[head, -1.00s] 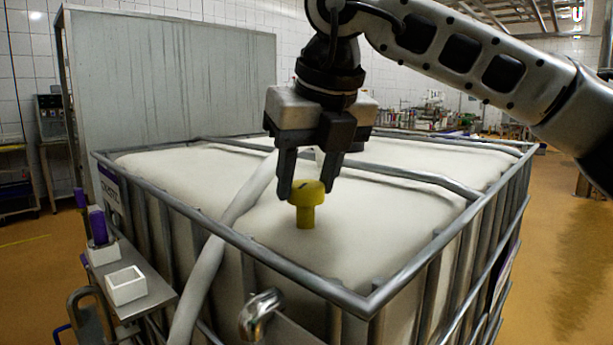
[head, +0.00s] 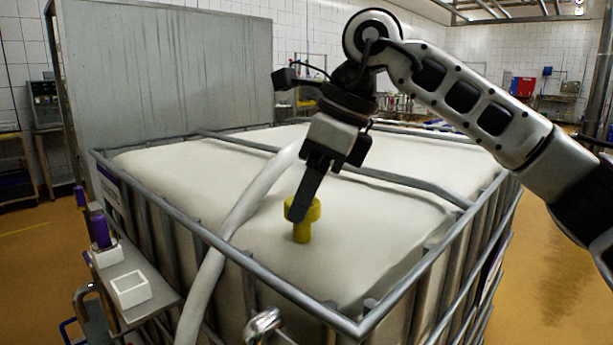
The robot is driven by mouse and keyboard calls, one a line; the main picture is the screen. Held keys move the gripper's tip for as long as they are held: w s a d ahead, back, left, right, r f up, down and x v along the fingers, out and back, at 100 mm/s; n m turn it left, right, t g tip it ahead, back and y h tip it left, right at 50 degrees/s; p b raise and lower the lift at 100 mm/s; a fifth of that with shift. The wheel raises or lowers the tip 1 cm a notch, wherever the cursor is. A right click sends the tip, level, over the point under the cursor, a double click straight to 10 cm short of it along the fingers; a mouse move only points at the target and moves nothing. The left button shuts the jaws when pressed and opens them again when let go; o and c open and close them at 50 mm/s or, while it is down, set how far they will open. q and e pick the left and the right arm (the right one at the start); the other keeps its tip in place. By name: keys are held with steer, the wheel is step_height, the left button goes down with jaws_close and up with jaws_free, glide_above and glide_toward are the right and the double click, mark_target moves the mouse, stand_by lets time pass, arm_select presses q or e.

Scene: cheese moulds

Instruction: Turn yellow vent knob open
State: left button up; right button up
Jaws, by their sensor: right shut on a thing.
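The yellow vent knob (head: 303,231) stands upright on the white top of the caged tank (head: 190,170), near its front corner. It has a round cap on a narrower stem. My right gripper (head: 297,213) comes down on it at a tilt and is shut on the cap. One finger shows in front of the cap and hides part of it; the other finger is hidden.
A grey metal rail (head: 330,320) runs around the tank top, with crossbars over it. A pale hose (head: 237,220) passes left of the knob. A side shelf (head: 150,300) holds a white box (head: 131,290) and a purple bottle (head: 100,230). A tall grey panel stands behind.

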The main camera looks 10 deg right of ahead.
steer(key=shift+n+g+p, duration=0.4)
steer(key=shift+n+p, duration=0.3)
steer(key=shift+n, duration=0.4)
steer(key=o, duration=1)
steer(key=p+v, duration=0.1)
steer(key=v, duration=1.5)
steer(key=shift+w+d+p, duration=0.2)
steer(key=shift+p, duration=0.1)
steer(key=shift+f, duration=0.1)
